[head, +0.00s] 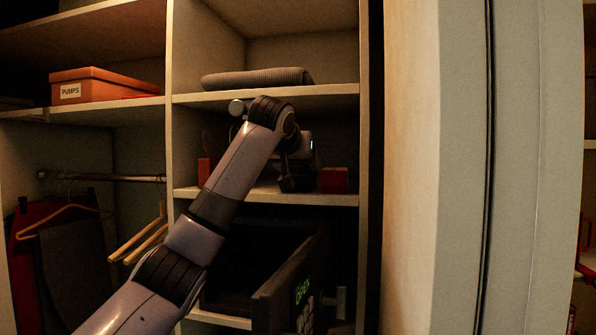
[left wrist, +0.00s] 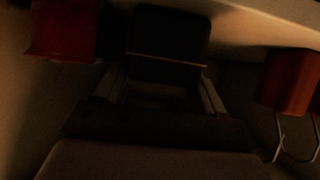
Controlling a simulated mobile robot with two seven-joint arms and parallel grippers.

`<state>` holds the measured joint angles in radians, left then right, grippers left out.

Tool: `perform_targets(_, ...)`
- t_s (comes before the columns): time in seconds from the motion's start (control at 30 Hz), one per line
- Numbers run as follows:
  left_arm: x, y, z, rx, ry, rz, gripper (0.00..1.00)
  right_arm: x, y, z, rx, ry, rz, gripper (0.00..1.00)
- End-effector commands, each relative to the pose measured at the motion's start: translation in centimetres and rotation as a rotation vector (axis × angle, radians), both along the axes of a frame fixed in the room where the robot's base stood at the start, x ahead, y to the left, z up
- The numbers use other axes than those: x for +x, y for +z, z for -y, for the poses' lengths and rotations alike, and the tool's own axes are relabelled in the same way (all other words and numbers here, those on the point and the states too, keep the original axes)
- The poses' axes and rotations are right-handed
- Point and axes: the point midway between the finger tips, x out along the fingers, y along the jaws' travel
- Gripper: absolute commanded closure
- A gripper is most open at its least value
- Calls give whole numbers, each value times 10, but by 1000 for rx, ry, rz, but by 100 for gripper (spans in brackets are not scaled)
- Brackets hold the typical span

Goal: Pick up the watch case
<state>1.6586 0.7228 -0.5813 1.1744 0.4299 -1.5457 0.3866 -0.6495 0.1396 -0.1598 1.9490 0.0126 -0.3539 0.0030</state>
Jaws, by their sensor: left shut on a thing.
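The watch case appears to be the dark box (left wrist: 168,35) with a thin gold line, in the left wrist view. It sits between the two fingers of my left gripper (left wrist: 160,92), which is shut on it. In the head view my left arm reaches into the middle cubby, and the gripper (head: 297,172) is at the shelf, mostly hidden by my wrist. The case is too dark there to separate clearly from the gripper. I cannot tell whether it still touches the shelf. My right gripper is not in view.
A red box (head: 334,180) stands close on the right of the gripper, and a red bag (head: 204,171) on the left. A folded grey cloth (head: 257,78) lies on the shelf above. Below, a safe door (head: 290,285) reading OPEN stands ajar. An orange PUMPS box (head: 105,86) is upper left.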

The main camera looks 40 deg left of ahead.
Motion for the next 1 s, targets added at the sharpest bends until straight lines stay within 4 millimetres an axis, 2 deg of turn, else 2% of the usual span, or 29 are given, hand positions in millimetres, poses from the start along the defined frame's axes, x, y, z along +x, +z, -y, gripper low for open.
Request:
perform_targets(0.23, 0, 14, 1, 0, -1, 5, 68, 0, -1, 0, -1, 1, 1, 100)
perform_targets(0.47, -1, 39, 2, 0, -3, 6, 68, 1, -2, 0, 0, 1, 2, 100)
perform_targets(0.5, -8, 32, 5, 2, -3, 5, 68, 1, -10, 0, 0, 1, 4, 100)
perform_targets(0.77, -52, 32, 29, 3, -3, 9, 68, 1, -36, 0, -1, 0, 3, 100)
perform_targets(1.0, -107, 32, 59, 3, -3, 10, 68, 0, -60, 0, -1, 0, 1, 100)
